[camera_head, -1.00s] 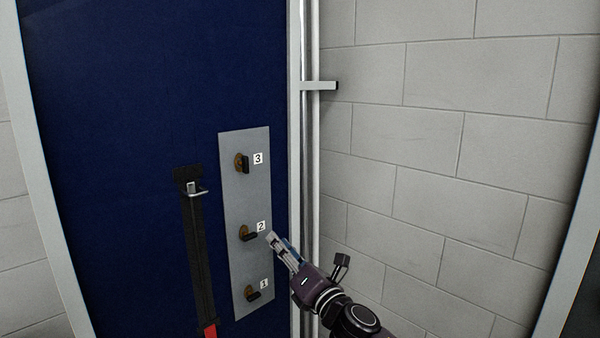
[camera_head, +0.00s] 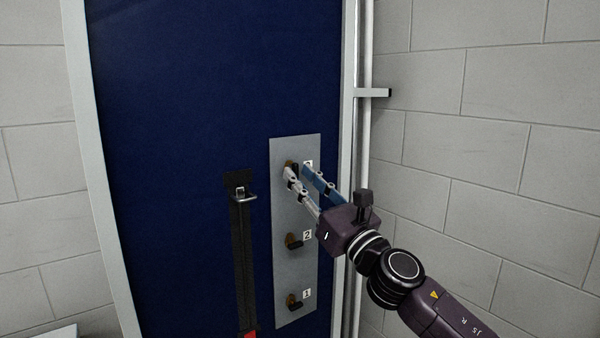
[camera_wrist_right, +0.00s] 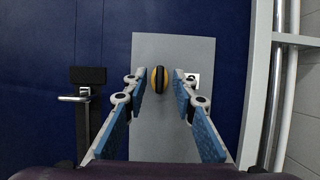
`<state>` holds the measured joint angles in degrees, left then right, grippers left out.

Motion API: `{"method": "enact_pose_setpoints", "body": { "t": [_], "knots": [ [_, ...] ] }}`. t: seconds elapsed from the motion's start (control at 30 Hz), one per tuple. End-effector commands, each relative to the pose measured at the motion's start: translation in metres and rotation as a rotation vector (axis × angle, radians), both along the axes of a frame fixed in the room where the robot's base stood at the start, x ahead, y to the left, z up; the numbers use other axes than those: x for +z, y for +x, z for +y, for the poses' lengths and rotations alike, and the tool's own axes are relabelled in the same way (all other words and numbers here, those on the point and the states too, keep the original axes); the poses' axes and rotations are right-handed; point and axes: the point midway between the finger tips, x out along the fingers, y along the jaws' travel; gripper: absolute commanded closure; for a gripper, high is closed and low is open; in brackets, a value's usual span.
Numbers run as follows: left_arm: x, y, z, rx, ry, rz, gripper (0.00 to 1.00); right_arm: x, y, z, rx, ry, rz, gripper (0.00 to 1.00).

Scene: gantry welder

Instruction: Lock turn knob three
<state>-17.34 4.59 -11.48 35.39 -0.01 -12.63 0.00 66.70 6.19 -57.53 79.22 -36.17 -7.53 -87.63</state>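Turn knob three (camera_head: 290,165) is at the top of a grey plate (camera_head: 283,215) on the blue panel. In the head view it is partly hidden by my right gripper (camera_head: 297,170). In the right wrist view the knob (camera_wrist_right: 160,79) shows as a dark upright grip on a yellow-brown round base. My right gripper (camera_wrist_right: 157,80) is open, with one finger on each side of the knob; I cannot tell whether they touch it. Knob two (camera_head: 294,241) and knob one (camera_head: 294,301) sit below, their grips lying closer to horizontal. My left gripper is not in view.
A black strap (camera_head: 243,260) with a metal loop hangs left of the plate, with red at its lower end. A white frame post (camera_head: 350,120) and a short bracket (camera_head: 374,92) stand to the right. A block wall (camera_head: 500,130) lies beyond.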

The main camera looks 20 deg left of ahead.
Motion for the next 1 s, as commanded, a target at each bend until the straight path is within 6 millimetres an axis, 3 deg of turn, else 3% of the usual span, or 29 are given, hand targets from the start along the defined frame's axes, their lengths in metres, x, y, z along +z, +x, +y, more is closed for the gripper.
{"method": "enact_pose_setpoints", "body": {
  "t": [0.47, 0.7, 1.0],
  "knots": [
    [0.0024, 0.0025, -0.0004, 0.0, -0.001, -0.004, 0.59, 0.004, 0.0074, 0.0096, 0.0, 0.0, 0.001, 0.75],
    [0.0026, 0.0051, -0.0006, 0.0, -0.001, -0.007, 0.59, 0.0039, 0.0072, 0.0096, 0.001, 0.0, 0.002, 0.99],
    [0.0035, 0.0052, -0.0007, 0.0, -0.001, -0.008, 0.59, 0.0041, 0.0071, 0.0096, 0.001, 0.003, 0.007, 1.0]
  ]
}}
